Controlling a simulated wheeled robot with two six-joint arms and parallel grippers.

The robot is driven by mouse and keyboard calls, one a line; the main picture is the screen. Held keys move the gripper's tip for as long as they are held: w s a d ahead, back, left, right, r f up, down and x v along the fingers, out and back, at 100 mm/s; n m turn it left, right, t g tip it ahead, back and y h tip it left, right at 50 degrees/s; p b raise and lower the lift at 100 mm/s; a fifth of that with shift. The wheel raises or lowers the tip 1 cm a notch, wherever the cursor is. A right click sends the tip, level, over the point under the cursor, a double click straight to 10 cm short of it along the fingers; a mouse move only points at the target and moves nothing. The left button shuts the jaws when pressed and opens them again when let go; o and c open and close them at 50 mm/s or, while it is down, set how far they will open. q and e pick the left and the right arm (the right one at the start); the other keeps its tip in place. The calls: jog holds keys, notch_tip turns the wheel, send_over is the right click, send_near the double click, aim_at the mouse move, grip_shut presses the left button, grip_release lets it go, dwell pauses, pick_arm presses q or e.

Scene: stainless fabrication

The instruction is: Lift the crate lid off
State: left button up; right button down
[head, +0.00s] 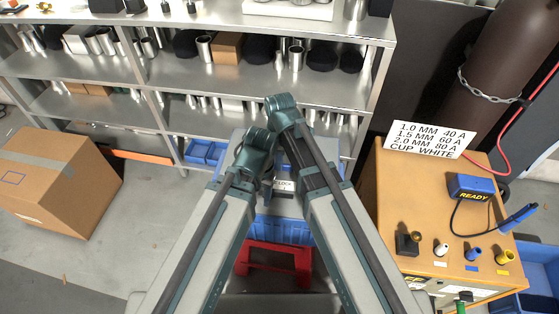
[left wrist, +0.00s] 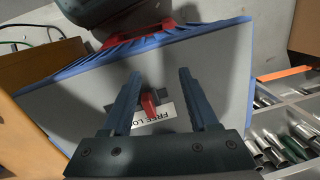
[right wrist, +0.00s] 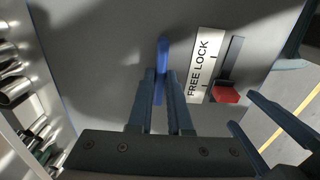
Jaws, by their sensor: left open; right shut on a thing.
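The grey crate lid (right wrist: 95,75) fills much of the right wrist view and also shows in the left wrist view (left wrist: 225,75). My right gripper (right wrist: 161,74) is shut on the blue handle (right wrist: 163,52) on the lid. A red latch knob (right wrist: 227,95) sits at the FREE end of its slot, beside the FREE LOCK label (right wrist: 204,64). My left gripper (left wrist: 157,76) is open above the lid, and the red knob shows between its fingers in the left wrist view (left wrist: 148,103). The blue crate (head: 285,232) shows below my arms in the head view.
The crate is on a red stand (head: 272,262). A steel shelf rack (head: 150,80) with tubes stands behind. A workbench (head: 440,220) with a READY box (head: 472,187) is at right; a cardboard box (head: 55,180) is on the floor at left.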

jog(key=c, duration=1.4)
grip_release()
grip_shut()
pick_arm(q)
jog(key=shift+r, duration=0.2)
pick_arm(e)
jog(key=shift+r, duration=0.15)
pick_arm(q)
jog(key=shift+r+p, duration=1.05)
jog(key=shift+p, duration=0.2)
pick_arm(e)
jog(key=shift+r, duration=1.1)
pick_arm(q)
jog(key=shift+r, duration=0.1)
jog(key=shift+r+p, duration=1.9)
jog(key=shift+p, duration=0.05)
pick_arm(e)
jog(key=shift+r, duration=1.95)
